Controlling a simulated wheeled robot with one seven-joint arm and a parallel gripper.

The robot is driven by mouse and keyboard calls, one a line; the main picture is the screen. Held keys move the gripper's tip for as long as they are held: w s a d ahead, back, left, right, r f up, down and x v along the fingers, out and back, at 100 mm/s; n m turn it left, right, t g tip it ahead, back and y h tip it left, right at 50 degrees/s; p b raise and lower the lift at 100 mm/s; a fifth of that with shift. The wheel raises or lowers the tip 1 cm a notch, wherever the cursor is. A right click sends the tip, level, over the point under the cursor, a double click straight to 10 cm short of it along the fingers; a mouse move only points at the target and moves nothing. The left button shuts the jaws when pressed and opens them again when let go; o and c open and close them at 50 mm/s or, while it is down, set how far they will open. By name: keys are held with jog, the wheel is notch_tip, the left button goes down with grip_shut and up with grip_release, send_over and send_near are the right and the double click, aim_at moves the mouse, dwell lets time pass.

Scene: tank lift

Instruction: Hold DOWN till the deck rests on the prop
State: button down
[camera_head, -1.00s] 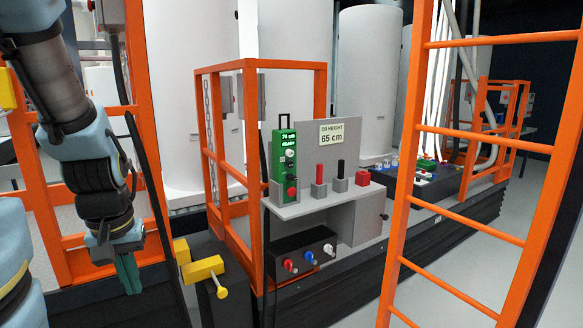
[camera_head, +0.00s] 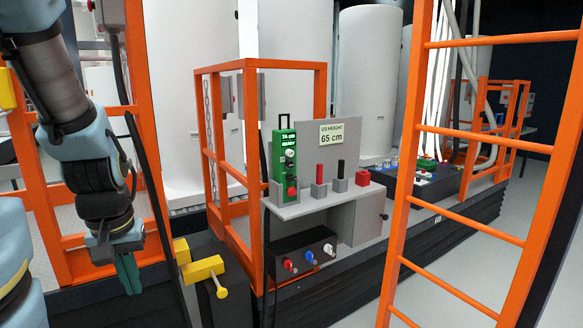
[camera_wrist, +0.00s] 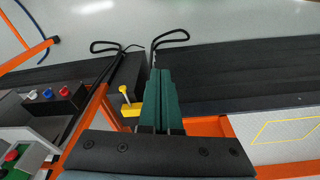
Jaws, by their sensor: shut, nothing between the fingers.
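A green control box (camera_head: 284,165) stands on the grey shelf, with a small lit display reading 74 cm, pale buttons and a red button low on its front. A sign (camera_head: 331,139) behind it reads "D3 HEIGHT 65 cm". A yellow prop-like piece (camera_head: 203,269) with a pin sits low at the left of the shelf; it also shows in the wrist view (camera_wrist: 131,109). My gripper (camera_head: 130,276) is shut and empty, pointing down left of the yellow piece and apart from it. In the wrist view its green fingers (camera_wrist: 163,95) lie together. I cannot tell which part is the deck.
Orange rails (camera_head: 256,185) surround the shelf, and an orange ladder (camera_head: 470,130) stands at right. A black box (camera_head: 302,254) with coloured knobs sits below the shelf. Red and black handles stand on the grey shelf (camera_head: 309,204). Tall white tanks (camera_head: 370,85) stand behind. Floor at right is clear.

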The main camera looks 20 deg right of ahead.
jog(key=w+d+r+t+h, duration=0.15)
jog(key=w+d+t, duration=0.25)
jog(key=w+d, duration=0.55)
jog(key=w+d+t+h, duration=0.3)
jog(key=w+d, duration=0.4)
jog(key=d, duration=0.5)
jog(key=s+d+r+n+t+h, duration=0.1)
jog(key=d+r+n+t+h, duration=0.1)
jog(key=d, duration=0.9)
jog(key=s+d+r+n+t+h+p, duration=0.1)
jog(key=d+r+t, duration=0.4)
jog(key=d, duration=0.7)
jog(key=shift+s+n+t+h, duration=0.3)
jog(key=shift+s+n+h, duration=0.2)
jog(key=shift+n+h, duration=0.55)
jog(key=shift+d+r, duration=0.1)
